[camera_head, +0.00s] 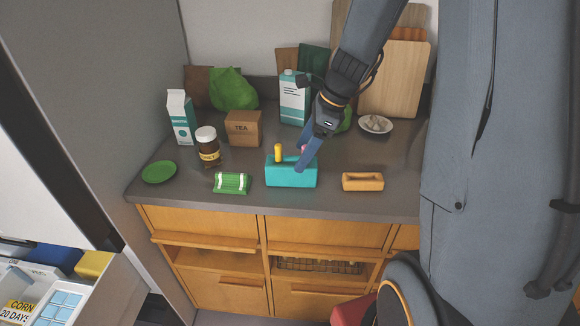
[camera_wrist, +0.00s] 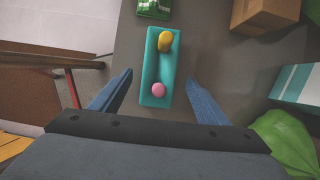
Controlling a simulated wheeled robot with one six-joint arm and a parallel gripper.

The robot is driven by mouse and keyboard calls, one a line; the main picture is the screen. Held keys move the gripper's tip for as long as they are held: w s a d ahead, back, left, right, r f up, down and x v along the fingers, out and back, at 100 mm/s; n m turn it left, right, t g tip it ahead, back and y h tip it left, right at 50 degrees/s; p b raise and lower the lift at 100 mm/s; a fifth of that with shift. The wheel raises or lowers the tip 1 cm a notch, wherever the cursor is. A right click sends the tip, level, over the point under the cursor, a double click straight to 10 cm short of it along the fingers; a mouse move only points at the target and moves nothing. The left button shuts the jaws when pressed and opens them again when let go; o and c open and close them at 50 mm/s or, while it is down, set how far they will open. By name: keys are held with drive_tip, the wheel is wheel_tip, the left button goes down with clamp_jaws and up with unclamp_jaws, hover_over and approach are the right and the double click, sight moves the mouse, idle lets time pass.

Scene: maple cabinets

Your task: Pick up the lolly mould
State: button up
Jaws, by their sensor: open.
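The lolly mould (camera_head: 283,177) is a teal block near the counter's front edge in the head view, with a yellow and a pink lolly top on it. In the wrist view the mould (camera_wrist: 157,68) runs lengthwise up the middle, the yellow top far and the pink top near. My gripper (camera_head: 302,160) is over the mould's right part in the head view, one finger covering some of it. In the wrist view my gripper (camera_wrist: 161,78) is open and empty, one finger on each side of the mould's near half, with gaps. Whether the fingertips are level with it is unclear.
A green-and-white item (camera_head: 232,183) lies left of the mould, and a tan tray (camera_head: 362,182) lies right. Behind stand a brown jar (camera_head: 207,150), a tea box (camera_head: 244,128), a carton (camera_head: 293,100) and a plate with pale pieces (camera_head: 375,124). Counter beside the mould is bare.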

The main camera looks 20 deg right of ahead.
sight(295, 162)
drive_tip(key=p+x, duration=0.1)
drive_tip(key=x, duration=0.2)
drive_tip(key=shift+s+a+f, duration=0.1)
drive_tip(key=shift+a, duration=0.2)
drive_tip(key=shift+p+x, duration=0.45)
drive_tip(key=shift+x, duration=1.5)
drive_tip(key=shift+d, duration=0.15)
drive_tip(key=c, duration=1.2)
drive_tip(key=shift+c, duration=0.8)
